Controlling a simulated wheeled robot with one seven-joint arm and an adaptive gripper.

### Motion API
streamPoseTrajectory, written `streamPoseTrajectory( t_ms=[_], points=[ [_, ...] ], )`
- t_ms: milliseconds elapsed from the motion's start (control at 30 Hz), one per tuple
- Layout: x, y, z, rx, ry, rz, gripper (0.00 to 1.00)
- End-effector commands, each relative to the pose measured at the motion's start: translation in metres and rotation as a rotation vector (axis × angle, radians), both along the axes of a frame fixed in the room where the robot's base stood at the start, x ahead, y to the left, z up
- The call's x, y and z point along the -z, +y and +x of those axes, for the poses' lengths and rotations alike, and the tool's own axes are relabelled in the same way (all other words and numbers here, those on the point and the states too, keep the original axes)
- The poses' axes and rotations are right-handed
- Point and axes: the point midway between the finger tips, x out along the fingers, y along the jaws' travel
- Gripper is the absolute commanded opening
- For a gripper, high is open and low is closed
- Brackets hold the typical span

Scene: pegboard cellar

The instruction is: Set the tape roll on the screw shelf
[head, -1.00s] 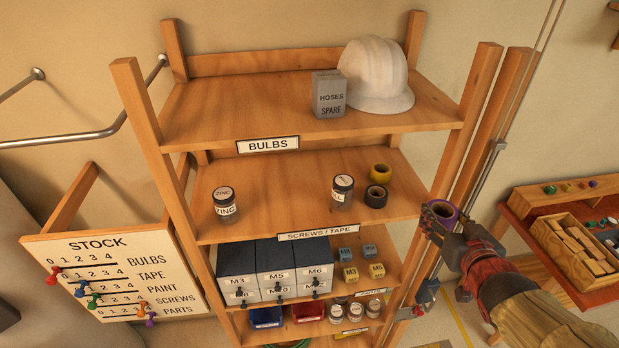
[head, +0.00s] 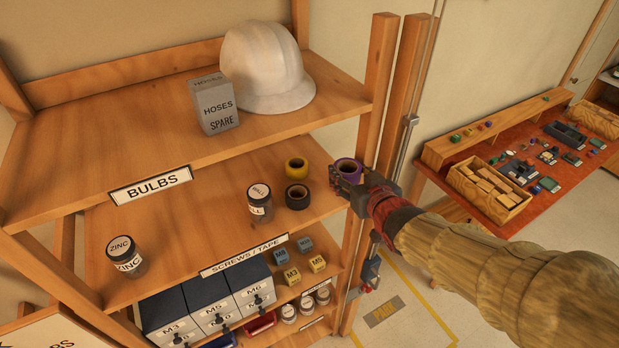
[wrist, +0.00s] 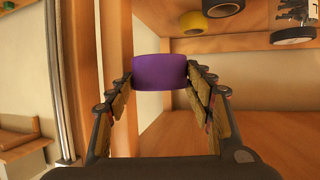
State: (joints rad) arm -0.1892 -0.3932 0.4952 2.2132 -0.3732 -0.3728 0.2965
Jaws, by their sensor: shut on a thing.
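My gripper (head: 346,178) is shut on a purple tape roll (head: 347,166), which also shows between the fingers in the wrist view (wrist: 160,72). In the head view the roll is in front of the rack's right post, beside the right end of the shelf with the "SCREWS / TAPE" label (head: 244,256) on its front edge. That shelf (head: 190,235) bears a yellow roll (head: 296,169), a black roll (head: 297,196), a wall jar (head: 260,204) and a zinc jar (head: 125,256). I cannot tell whether the held roll is over the shelf.
The upper shelf (head: 110,140), labelled BULBS, holds a grey box (head: 213,106) and a white hard hat (head: 268,68). The right post (head: 379,95) stands close to my gripper. Drawers (head: 210,305) and small boxes fill the level below. Bare room lies between the jars.

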Motion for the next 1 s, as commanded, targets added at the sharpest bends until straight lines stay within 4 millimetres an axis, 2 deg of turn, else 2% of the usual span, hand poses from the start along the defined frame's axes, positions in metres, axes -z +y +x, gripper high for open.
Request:
streamPoseTrajectory(
  t_ms=[100, 367, 500, 667, 1000],
  points=[
    [0.014, 0.013, 0.023, -0.003, 0.007, -0.001, 0.25],
    [0.034, 0.035, 0.066, -0.002, 0.005, -0.001, 0.25],
    [0.058, 0.042, 0.082, -0.002, 0.006, -0.001, 0.25],
    [0.077, 0.050, 0.096, -0.002, 0.004, -0.001, 0.25],
    [0.093, 0.055, 0.108, -0.001, 0.003, 0.000, 0.25]
  ],
)
